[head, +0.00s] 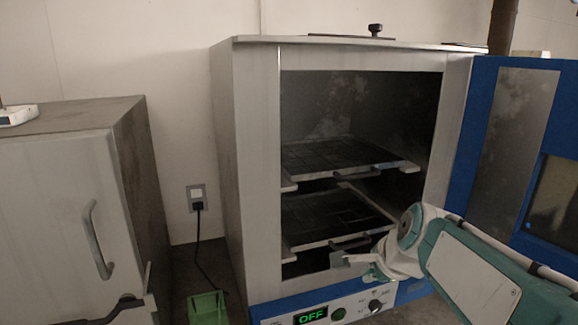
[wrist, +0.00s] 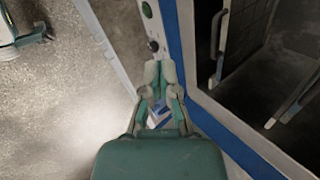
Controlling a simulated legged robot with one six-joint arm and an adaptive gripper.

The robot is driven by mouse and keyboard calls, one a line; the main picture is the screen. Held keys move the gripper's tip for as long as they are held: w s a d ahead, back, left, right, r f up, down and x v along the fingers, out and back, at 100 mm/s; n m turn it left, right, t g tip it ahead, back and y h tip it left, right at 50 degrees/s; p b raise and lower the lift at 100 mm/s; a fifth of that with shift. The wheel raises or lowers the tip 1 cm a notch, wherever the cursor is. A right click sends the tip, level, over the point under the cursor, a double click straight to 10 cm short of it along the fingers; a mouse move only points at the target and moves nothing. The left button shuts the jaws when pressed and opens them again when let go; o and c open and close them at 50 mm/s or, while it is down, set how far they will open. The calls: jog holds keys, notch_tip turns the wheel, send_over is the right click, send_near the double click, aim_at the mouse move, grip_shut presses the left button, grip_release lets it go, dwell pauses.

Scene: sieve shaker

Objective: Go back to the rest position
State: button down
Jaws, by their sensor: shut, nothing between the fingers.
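My gripper (head: 362,264) is shut and empty in front of the lower edge of the grey oven (head: 252,150), near its control panel (head: 352,306). In the wrist view the fingertips of my gripper (wrist: 160,66) are together, close in the picture to the dark knob (wrist: 152,45). My white and teal arm reaches in from the lower right. The oven stands open, with two dark shelves (head: 345,158) inside. Its display (head: 311,315) reads OFF. I cannot tell whether the gripper touches the panel.
The blue oven door (head: 480,120) is swung open at the right, behind my arm. A grey cabinet (head: 50,190) with a handle stands at the left. A green bin (head: 206,308) sits on the floor between them, below a wall socket (head: 196,195) with a cord.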

jog(key=s+f+n+h, duration=0.1)
jog(key=s+f+n, duration=0.1)
jog(key=s+n, duration=0.6)
jog(key=s+f+n+g+h, duration=0.1)
jog(key=s+f+n, duration=0.2)
jog(key=s+n, duration=0.5)
jog(key=shift+s+d+f, duration=0.2)
jog(key=shift+s+d, duration=0.1)
jog(key=shift+s, duration=0.95)
jog(key=shift+d, duration=0.15)
